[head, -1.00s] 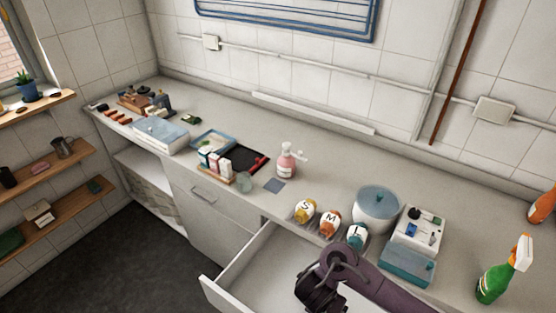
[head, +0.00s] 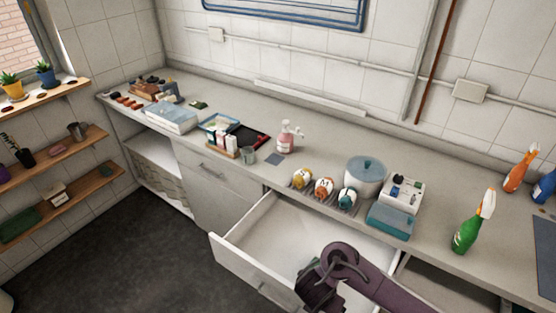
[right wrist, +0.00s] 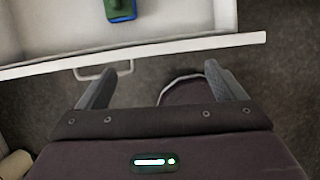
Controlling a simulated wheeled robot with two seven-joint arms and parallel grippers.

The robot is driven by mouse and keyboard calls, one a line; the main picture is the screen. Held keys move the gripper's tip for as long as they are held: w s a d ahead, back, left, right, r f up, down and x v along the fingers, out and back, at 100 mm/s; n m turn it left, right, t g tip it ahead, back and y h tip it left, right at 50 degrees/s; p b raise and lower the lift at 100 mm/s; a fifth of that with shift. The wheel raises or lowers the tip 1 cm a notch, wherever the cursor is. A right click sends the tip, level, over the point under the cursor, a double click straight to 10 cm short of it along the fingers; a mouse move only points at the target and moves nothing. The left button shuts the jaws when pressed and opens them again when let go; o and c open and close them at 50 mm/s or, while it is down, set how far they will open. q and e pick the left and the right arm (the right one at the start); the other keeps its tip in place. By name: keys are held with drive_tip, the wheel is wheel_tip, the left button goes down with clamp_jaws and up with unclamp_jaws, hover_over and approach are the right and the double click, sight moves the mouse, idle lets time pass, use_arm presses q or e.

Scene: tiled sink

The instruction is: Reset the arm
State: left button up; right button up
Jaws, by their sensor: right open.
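My right arm comes in at the bottom of the head view, and its gripper (head: 318,290) hangs over the front of the open drawer (head: 262,235). In the right wrist view the two fingers of my right gripper (right wrist: 165,88) are spread apart with nothing between them. They sit just outside the drawer's front wall (right wrist: 150,52), above the dark floor. A green and blue object (right wrist: 120,10) lies inside the drawer; part of it is cut off by the frame's top edge. My left gripper is not in view.
The counter holds three labelled jars (head: 324,188), a lidded pot (head: 365,174), a teal box (head: 390,221), a pink soap bottle (head: 286,136) and a green spray bottle (head: 470,228). Wooden shelves (head: 62,205) are at the left. The floor (head: 130,255) before the cabinets is clear.

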drive_tip(key=s+f+m+g+y+b, duration=0.15)
drive_tip(key=s+f+m+b, duration=0.35)
drive_tip(key=f, duration=0.7)
drive_tip(key=s+f+m+g+y+b, duration=0.1)
drive_tip(key=s+f+m+y+b, duration=0.15)
drive_tip(key=f+m, duration=0.65)
drive_tip(key=s+f+m+g+y+b, duration=0.15)
drive_tip(key=s+f+m, duration=0.25)
drive_tip(key=f, duration=1)
use_arm(q)
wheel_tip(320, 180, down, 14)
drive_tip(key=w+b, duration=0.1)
drive_tip(key=b, duration=0.3)
drive_tip(key=shift+b, duration=0.35)
use_arm(e)
drive_tip(key=s+d+f+m+h, duration=0.1)
drive_tip(key=s+d+f+m, duration=0.1)
drive_tip(key=s+d+f, duration=0.2)
drive_tip(key=s+d+f+m+t+h, duration=0.1)
drive_tip(key=s+d+f+m, duration=0.2)
drive_tip(key=s, duration=0.6)
drive_tip(key=s+d+f+m+h, duration=0.1)
drive_tip(key=s+d+f+m, duration=0.2)
drive_tip(key=s+d+f, duration=0.2)
drive_tip(key=shift+s+f+t, duration=0.4)
drive_tip(key=shift+s+f, duration=0.55)
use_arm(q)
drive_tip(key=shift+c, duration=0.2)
